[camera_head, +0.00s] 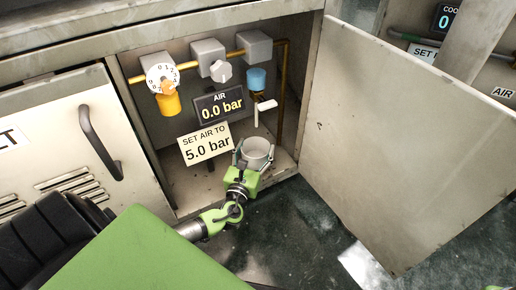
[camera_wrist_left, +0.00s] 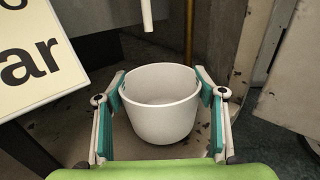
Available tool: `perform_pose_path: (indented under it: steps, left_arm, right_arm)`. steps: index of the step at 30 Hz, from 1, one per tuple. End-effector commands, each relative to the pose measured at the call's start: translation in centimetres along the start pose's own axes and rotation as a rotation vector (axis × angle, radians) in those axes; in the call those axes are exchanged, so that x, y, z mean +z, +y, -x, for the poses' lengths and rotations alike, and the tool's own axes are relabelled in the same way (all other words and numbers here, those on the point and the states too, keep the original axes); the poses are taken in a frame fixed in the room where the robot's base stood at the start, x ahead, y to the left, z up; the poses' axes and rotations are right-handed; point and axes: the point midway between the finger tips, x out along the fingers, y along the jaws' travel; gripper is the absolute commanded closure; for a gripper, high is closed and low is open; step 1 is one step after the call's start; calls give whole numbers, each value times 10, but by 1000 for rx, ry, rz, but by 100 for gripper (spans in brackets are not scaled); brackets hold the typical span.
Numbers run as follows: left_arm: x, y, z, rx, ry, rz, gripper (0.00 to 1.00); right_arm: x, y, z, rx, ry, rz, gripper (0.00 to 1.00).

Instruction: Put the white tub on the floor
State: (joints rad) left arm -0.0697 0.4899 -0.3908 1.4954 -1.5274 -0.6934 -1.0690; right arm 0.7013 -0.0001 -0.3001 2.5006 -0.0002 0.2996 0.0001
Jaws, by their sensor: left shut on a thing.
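The white tub (camera_head: 257,152) is at the front of the open cabinet, near its lower edge. In the left wrist view the tub (camera_wrist_left: 161,108) sits upright between both fingers. My left gripper (camera_head: 243,151) is shut on it, with the fingers on either side of its wall. In the left wrist view the gripper's fingers (camera_wrist_left: 160,94) touch the tub near its rim. I cannot tell whether the tub rests on the cabinet base or hangs just above it. The dark floor (camera_head: 290,225) shows in front of the cabinet.
The cabinet door (camera_head: 400,140) stands open on the right. A white lever (camera_head: 265,107) hangs above the tub. A sign reading 5.0 bar (camera_head: 206,145) is left of the tub. A gauge (camera_head: 161,77) and pipes line the back. A closed panel with a handle (camera_head: 100,143) is at left.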

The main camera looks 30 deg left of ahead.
Motion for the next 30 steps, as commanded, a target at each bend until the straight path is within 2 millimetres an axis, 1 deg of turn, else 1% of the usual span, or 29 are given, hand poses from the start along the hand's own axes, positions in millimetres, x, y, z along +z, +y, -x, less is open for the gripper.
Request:
perform_pose_path:
  steps: [1, 5, 6, 8, 16, 20, 21, 23, 30]
  left_arm:
    - [-1, 0, -8, 2, -4, 1, 59]
    - [-3, 0, -32, 2, -6, 1, 59]
    - [-10, 0, -33, 0, -1, 1, 59]
    - [-17, 0, -31, 0, 0, 1, 59]
    - [-15, 0, -31, 0, 0, 0, 59]
    - [-19, 0, -31, 0, 0, 0, 59]
    - [-19, 0, -31, 0, 0, 0, 34]
    - [-18, 0, -31, 0, 1, 0, 20]
    - [-18, 0, -31, 0, 1, 0, 20]
  right_arm:
    - [-2, -1, 6, 0, 0, 0, 100]
    - [-6, -4, 18, 0, 0, 0, 100]
    - [-9, -5, 24, 0, 0, 0, 100]
    - [-11, -6, 30, -1, 0, 0, 100]
    - [-10, -6, 29, -1, -1, 0, 100]
    - [-11, -7, 32, -1, 0, 0, 100]
    - [-11, -7, 32, -1, 0, 0, 100]
    - [-11, -7, 31, -1, 0, 0, 100]
    - [-11, -6, 31, -1, 0, 0, 100]
